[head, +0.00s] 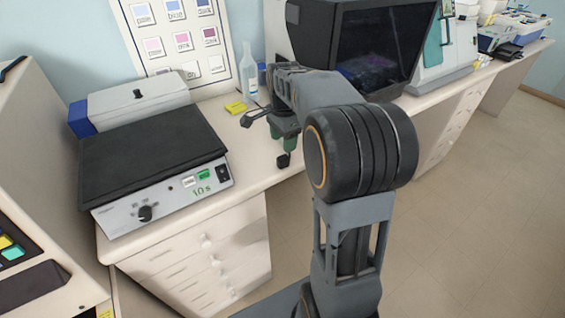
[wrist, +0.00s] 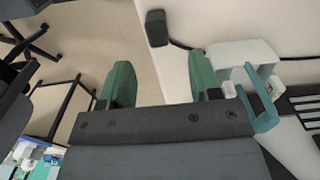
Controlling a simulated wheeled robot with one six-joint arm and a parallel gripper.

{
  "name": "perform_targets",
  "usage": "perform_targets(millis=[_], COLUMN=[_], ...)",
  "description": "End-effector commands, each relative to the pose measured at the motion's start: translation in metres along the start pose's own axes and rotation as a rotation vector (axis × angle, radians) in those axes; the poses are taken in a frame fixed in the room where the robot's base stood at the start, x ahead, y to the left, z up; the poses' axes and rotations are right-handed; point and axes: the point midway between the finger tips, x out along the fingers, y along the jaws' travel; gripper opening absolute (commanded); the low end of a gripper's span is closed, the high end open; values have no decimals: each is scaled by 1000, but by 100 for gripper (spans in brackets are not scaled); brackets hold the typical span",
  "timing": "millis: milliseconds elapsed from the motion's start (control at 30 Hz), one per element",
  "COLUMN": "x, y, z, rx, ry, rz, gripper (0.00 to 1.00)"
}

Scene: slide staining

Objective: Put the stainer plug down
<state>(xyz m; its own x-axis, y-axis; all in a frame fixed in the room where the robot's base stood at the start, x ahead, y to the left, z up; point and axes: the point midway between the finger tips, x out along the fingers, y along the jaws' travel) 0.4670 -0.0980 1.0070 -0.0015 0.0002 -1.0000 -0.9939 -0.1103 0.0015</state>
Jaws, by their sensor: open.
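The stainer plug is a small black block (wrist: 157,28) with a black cable leading off to the right in the wrist view. It sits at the edge of the white bench, just beyond my fingertips, with clear space between them and it. In the head view, a small black block (head: 283,160) shows at the bench's front edge, just below my gripper. My gripper (wrist: 160,64) is open, with its two green fingers apart and nothing between them. In the head view, my gripper (head: 288,138) points down and is partly hidden by my arm.
A white device with a teal handle (wrist: 262,105) stands right of my fingers in the wrist view. In the head view, a black-topped instrument (head: 150,145) stands left, a dark-screened machine (head: 375,45) behind my arm, and a clear bottle (head: 249,75) near the wall.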

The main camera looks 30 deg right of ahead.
Motion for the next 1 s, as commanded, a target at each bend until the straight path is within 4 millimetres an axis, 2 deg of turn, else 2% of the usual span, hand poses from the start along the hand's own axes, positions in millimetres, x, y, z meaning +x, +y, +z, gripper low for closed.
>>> perform_targets(millis=[100, 333, 633, 1000], x=[12, 25, 63, 69], y=[0, 1, 3, 3], z=[0, 1, 3, 3], rx=[-1, -3, -2, -3], ry=[0, 0, 0, 0], rz=[0, 1, 1, -1], gripper=[57, 57, 57, 57])
